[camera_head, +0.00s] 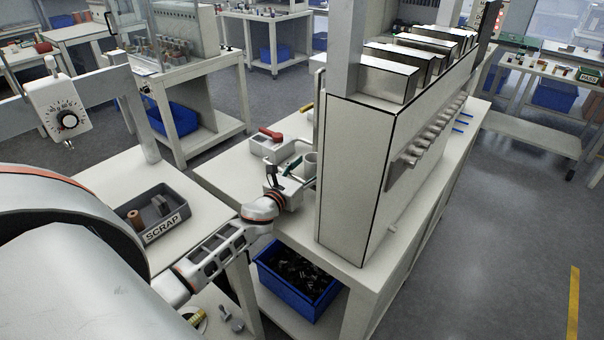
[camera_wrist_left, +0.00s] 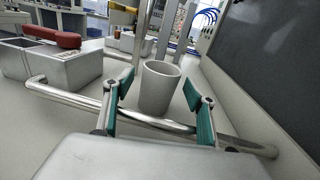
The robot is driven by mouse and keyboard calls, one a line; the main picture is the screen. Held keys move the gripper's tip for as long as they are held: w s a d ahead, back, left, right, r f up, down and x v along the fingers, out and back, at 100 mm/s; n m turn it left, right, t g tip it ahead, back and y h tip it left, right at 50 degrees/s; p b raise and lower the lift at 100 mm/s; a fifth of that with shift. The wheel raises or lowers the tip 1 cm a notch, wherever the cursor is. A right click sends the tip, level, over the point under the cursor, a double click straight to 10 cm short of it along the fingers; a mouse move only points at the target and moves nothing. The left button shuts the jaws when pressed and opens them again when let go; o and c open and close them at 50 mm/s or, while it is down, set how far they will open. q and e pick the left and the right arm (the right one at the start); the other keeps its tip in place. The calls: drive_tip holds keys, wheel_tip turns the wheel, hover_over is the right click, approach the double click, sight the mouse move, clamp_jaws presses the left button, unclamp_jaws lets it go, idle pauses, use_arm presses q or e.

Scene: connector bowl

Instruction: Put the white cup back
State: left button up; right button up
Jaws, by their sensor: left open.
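The white cup (camera_head: 310,166) stands upright on the bench, beside the tall white cabinet; its lower part is partly hidden by my gripper in the head view. My left gripper (camera_head: 284,171) is at the cup, reaching over the bench top. In the left wrist view the cup (camera_wrist_left: 159,88) shows between the two teal finger pads of the left gripper (camera_wrist_left: 159,88), which are spread apart on either side. My right gripper is not in view.
A metal rail (camera_wrist_left: 75,95) runs low across the wrist view, in front of the cup. The cabinet (camera_head: 350,180) stands close on the right. A box with a red handle (camera_head: 268,146) is behind the gripper. A grey SCRAP tray (camera_head: 153,214) sits on the left table.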

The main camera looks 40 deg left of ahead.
use_arm(q)
drive_tip(key=s, duration=1.2)
drive_tip(key=shift+d+r+b, duration=0.1)
drive_tip(key=shift+d+b, duration=0.15)
drive_tip(key=shift+b, duration=0.15)
